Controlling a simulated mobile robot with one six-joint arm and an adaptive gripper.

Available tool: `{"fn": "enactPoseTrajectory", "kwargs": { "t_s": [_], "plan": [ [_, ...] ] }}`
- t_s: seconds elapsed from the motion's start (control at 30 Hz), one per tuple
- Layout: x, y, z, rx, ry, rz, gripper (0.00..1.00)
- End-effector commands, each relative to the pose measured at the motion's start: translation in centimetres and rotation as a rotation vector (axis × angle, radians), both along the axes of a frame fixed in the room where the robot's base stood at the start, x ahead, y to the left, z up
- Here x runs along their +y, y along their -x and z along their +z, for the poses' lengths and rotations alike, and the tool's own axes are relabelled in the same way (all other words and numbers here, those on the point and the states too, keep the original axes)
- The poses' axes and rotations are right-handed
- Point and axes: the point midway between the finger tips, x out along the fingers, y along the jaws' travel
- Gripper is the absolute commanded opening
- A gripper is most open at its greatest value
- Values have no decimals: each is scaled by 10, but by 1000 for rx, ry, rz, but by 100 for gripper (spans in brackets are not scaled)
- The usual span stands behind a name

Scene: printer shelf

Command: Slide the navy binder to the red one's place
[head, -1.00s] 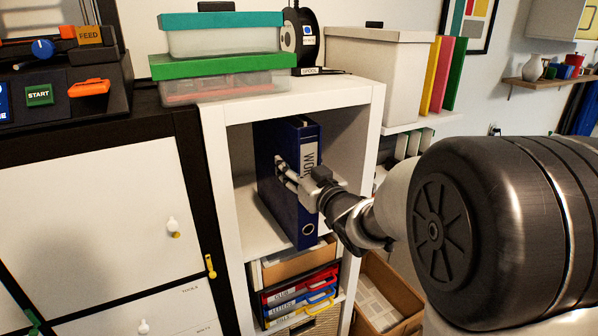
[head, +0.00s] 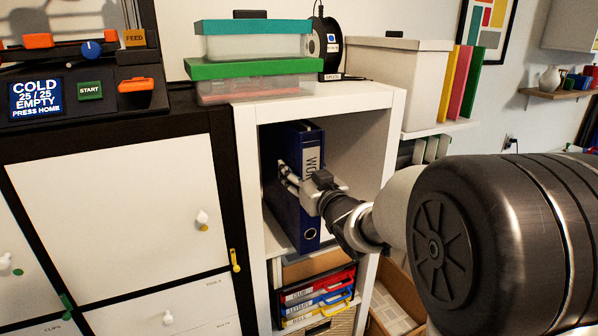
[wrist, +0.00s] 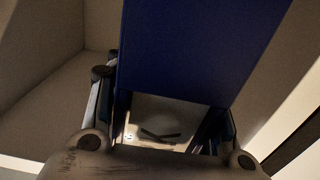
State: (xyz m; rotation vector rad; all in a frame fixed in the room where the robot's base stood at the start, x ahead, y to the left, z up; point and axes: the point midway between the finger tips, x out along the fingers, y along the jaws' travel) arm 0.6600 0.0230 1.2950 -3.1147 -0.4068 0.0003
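The navy binder (head: 309,222) stands upright in the open upper compartment of the white shelf (head: 247,165), close to its left wall, with bare space to its right. My gripper (head: 292,178) reaches in from the right and is shut on the binder near its spine. One finger shows along the binder's left face; the other is hidden in the head view. In the wrist view the binder (wrist: 195,45) fills the gap between the two fingers (wrist: 165,100). No red binder shows in the compartment.
Below are trays with red, blue and yellow fronts (head: 318,297). Clear boxes (head: 255,85) and a black spool (head: 325,45) stand on top. Yellow, pink and green folders (head: 466,85) stand at right. A cardboard box (head: 395,300) is on the floor.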

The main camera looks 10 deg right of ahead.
Motion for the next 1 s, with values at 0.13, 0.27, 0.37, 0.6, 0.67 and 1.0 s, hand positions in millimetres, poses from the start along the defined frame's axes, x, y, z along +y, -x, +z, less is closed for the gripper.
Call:
{"fn": "enactPoseTrajectory", "kwargs": {
  "t_s": [0.13, 0.27, 0.37, 0.6, 0.67, 1.0],
  "plan": [
    [0, 0, 0, 0, 0, 0, 61],
    [0, 0, 0, 0, 0, 0, 70],
    [0, 0, 0, 0, 0, 0, 70],
    [-1, 1, 0, 0, 0, -1, 70],
    [-2, 5, 1, -1, 1, -1, 70],
    [-19, 67, 2, -2, 1, -4, 70]
  ]
}}
